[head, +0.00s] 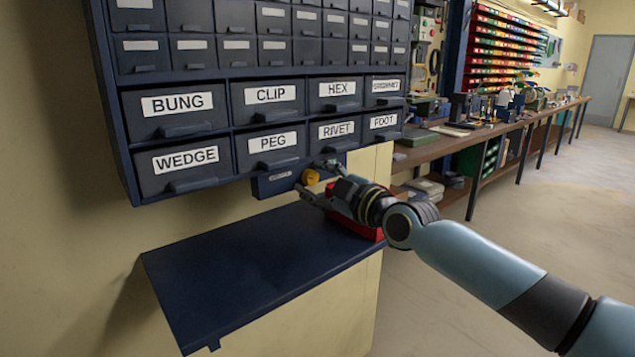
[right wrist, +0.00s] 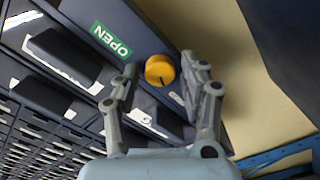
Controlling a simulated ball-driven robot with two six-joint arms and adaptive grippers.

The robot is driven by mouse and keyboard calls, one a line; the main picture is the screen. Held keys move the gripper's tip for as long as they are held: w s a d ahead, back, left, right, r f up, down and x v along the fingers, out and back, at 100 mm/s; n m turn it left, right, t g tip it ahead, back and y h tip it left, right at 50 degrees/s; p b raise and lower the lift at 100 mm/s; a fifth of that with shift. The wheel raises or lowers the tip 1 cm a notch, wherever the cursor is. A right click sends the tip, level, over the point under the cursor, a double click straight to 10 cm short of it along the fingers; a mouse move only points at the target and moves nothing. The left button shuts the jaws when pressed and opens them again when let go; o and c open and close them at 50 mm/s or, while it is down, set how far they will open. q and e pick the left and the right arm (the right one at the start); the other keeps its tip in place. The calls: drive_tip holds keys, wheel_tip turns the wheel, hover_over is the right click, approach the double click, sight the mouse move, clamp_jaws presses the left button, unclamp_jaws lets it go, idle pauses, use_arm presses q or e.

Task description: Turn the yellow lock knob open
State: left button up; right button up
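The yellow lock knob (head: 310,177) sits on a small dark panel (head: 272,185) below the PEG and RIVET drawers. In the right wrist view the knob (right wrist: 159,68) is round, with a dark mark on its lower part. A green OPEN label (right wrist: 112,40) is up and left of it. My right gripper (head: 315,178) is open, with one finger on each side of the knob. In the right wrist view the gripper (right wrist: 160,72) shows gaps beside the knob; I cannot tell whether its tips reach it in depth. My left gripper is not in view.
A dark shelf (head: 240,270) juts out below the cabinet, mostly bare. A red bin (head: 352,226) stands at its right end, partly behind my right gripper. Labelled drawers such as WEDGE (head: 186,165) are above. A long workbench (head: 450,140) runs away on the right.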

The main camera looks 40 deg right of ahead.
clamp_jaws()
drive_tip(key=shift+m, duration=0.4)
drive_tip(key=m, duration=0.4)
drive_tip(key=shift+m, duration=0.3)
drive_tip(key=m, duration=0.6)
drive_tip(key=m+p, duration=0.1)
drive_tip(key=m, duration=0.6)
drive_tip(key=shift+m, duration=0.3)
drive_tip(key=m, duration=0.3)
drive_tip(key=shift+f+m+p, duration=0.1)
drive_tip(key=shift+m+p, duration=0.2)
drive_tip(key=shift+p, duration=0.05)
drive_tip(key=shift+m, duration=1.9)
